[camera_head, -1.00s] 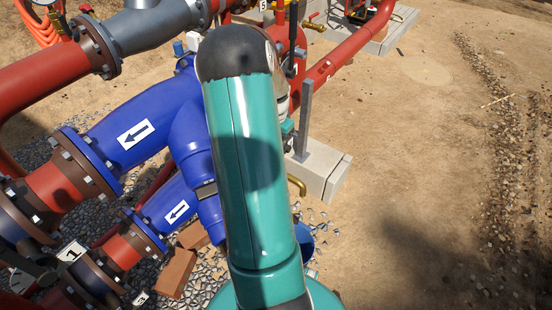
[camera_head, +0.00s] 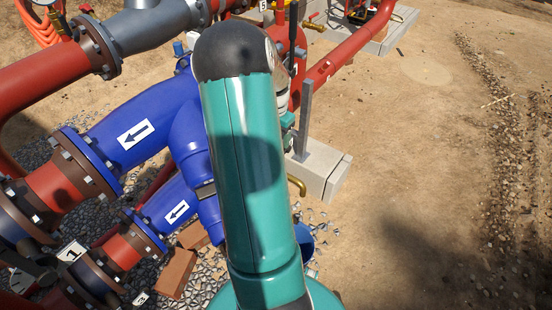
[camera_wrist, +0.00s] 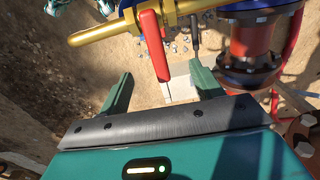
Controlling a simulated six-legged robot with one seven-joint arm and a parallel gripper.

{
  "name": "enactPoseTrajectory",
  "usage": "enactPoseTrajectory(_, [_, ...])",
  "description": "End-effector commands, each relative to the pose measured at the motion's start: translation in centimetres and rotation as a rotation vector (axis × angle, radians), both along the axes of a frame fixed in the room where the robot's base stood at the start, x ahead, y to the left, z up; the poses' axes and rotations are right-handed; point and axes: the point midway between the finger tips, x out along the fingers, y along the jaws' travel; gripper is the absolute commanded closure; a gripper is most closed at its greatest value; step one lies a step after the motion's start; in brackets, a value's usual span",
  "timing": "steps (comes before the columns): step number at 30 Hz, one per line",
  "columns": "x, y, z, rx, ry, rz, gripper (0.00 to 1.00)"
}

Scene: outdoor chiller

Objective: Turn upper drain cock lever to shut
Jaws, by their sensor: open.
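In the wrist view, a red lever (camera_wrist: 153,45) sits on a brass valve and pipe (camera_wrist: 112,24). The lever points down the picture, toward the space between my fingers. My gripper (camera_wrist: 160,72) is open, with one green finger on each side of the lever's line. I see no finger touching the lever, and its depth relative to the fingertips is hard to tell. In the head view, my arm hides the gripper, and I cannot make out this lever there.
In the head view, blue pipes (camera_head: 150,130) lie left of my arm and a grey post on a concrete block (camera_head: 325,175) stands right. Bare ground (camera_head: 420,160) is open farther right.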

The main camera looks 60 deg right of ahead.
Motion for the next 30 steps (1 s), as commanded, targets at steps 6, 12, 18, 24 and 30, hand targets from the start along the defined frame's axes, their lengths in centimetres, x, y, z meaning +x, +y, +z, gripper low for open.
enactPoseTrajectory(6, [0.0,0.0,2.5,-0.001,-0.001,0.001,0.35])
enactPoseTrajectory(12, [0.0,0.0,4.2,0.000,0.000,0.001,0.35])
enactPoseTrajectory(18, [0.0,0.0,4.4,0.000,0.000,0.001,0.35])
enactPoseTrajectory(24, [0.0,0.0,4.6,-0.001,0.000,0.001,0.35])
enactPoseTrajectory(30, [0.1,0.0,7.1,-0.003,-0.001,0.002,0.35])
